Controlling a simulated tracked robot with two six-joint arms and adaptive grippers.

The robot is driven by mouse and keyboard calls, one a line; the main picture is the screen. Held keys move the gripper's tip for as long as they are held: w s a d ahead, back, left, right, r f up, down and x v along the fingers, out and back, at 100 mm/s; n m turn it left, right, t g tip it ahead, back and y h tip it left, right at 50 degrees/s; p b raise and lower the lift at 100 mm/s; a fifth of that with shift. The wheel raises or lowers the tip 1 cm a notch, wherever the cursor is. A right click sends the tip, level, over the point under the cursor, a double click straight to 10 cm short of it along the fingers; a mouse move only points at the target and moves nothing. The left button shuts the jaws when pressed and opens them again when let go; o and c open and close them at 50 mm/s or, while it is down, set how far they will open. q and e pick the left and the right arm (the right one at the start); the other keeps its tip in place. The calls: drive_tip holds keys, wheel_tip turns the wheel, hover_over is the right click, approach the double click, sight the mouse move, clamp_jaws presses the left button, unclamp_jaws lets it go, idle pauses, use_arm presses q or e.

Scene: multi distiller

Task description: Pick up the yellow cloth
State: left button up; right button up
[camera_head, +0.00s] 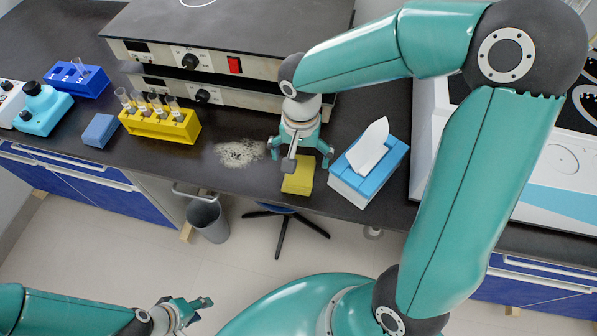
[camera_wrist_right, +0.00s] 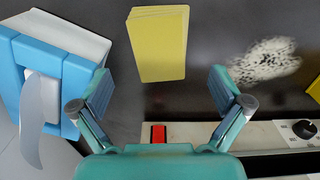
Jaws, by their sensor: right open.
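The yellow cloth (camera_head: 298,176) is a folded rectangular pad lying on the dark bench near its front edge. In the right wrist view the cloth (camera_wrist_right: 159,44) lies ahead of the fingertips, between their lines and apart from them. My right gripper (camera_head: 303,158) points down just behind the cloth in the head view. Its fingers are spread wide and empty; it also shows in the right wrist view (camera_wrist_right: 160,90). My left gripper (camera_head: 205,303) is low at the bottom left, away from the bench, with nothing visible in it; its opening is unclear.
A blue and white tissue box (camera_head: 350,193) stands close right of the cloth. A pale powder spill (camera_head: 240,152) lies to its left. The device with a red switch (camera_head: 234,65) stands behind. A yellow tube rack (camera_head: 160,125) and a blue block (camera_head: 100,130) are further left.

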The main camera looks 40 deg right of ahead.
sight(299, 169)
wheel_tip(299, 169, down, 5)
drive_tip(key=shift+a+f, duration=0.1)
drive_tip(key=shift+a, duration=0.05)
drive_tip(key=c, duration=1.2)
drive_tip(key=shift+r, duration=0.2)
wheel_tip(299, 169, up, 20)
drive_tip(key=p, duration=0.1)
drive_tip(key=shift+f, duration=0.15)
